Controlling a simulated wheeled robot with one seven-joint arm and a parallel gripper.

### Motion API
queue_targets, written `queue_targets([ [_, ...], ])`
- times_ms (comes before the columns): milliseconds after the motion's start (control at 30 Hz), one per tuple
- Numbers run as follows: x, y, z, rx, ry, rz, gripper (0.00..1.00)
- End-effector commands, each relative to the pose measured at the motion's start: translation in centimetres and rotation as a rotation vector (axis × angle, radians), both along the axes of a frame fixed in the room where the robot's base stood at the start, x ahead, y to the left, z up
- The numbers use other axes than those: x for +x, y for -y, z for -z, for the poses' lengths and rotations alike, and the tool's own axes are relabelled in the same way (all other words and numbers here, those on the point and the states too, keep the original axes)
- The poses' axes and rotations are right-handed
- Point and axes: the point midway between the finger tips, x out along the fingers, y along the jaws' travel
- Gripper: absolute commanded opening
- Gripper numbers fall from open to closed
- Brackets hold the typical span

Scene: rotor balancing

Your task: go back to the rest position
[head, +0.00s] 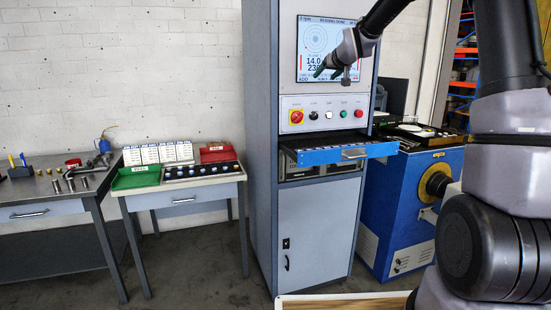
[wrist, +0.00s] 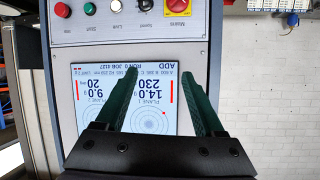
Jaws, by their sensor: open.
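My gripper (head: 331,70) is raised in front of the screen (head: 326,48) of the tall grey control cabinet (head: 261,150). Its fingers are apart with nothing between them. In the wrist view my gripper (wrist: 158,100) shows two green fingers in front of the screen (wrist: 140,85), which appears upside down and reads ADD with values for two planes. I cannot tell whether the fingertips touch the screen or stay short of it. My arm comes in from the right of the head view.
Below the buttons (head: 326,115), a blue drawer (head: 340,156) stands pulled out of the cabinet. A blue machine (head: 400,190) is to its right. To the left, a small table (head: 183,198) holds a green tray (head: 136,177) and a red tray (head: 217,154); a workbench (head: 45,211) stands beyond. Grey floor lies in front.

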Motion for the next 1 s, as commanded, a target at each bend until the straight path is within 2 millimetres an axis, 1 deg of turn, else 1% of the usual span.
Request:
queue_targets([
  [33, -2.7, 0.5, -1.1, -0.011, -0.027, 0.02, 0.7],
  [67, -4.2, 0.8, -1.4, -0.015, -0.049, 0.034, 0.7],
  [100, -6.3, 1.3, -1.9, -0.018, -0.077, 0.053, 0.7],
  [167, -9.6, 2.0, -2.3, -0.019, -0.121, 0.081, 0.7],
  [200, -11.8, 2.6, -2.5, -0.017, -0.148, 0.102, 0.7],
  [267, -15.2, 3.3, -2.7, -0.008, -0.19, 0.131, 0.7],
  [300, -17.6, 3.8, -2.7, 0.001, -0.219, 0.149, 0.7],
  [367, -21.0, 4.5, -2.7, 0.018, -0.26, 0.178, 0.7],
  [400, -23.4, 4.9, -2.5, 0.032, -0.287, 0.194, 0.7],
  [467, -26.9, 5.4, -2.1, 0.059, -0.33, 0.217, 0.7],
  [500, -29.3, 5.8, -1.8, 0.079, -0.356, 0.233, 0.7],
  [567, -32.8, 6.1, -1.0, 0.112, -0.398, 0.25, 0.7],
  [600, -35.0, 6.2, -0.5, 0.137, -0.425, 0.259, 0.7],
  [700, -39.9, 6.4, 1.0, 0.196, -0.486, 0.272, 0.7],
  [800, -43.5, 6.2, 2.3, 0.247, -0.536, 0.276, 0.7],
  [833, -44.3, 6.2, 2.6, 0.26, -0.547, 0.276, 0.7],
  [900, -45.7, 6.1, 3.3, 0.282, -0.568, 0.275, 0.7],
  [1000, -46.7, 6.0, 3.7, 0.297, -0.583, 0.273, 0.7],
])
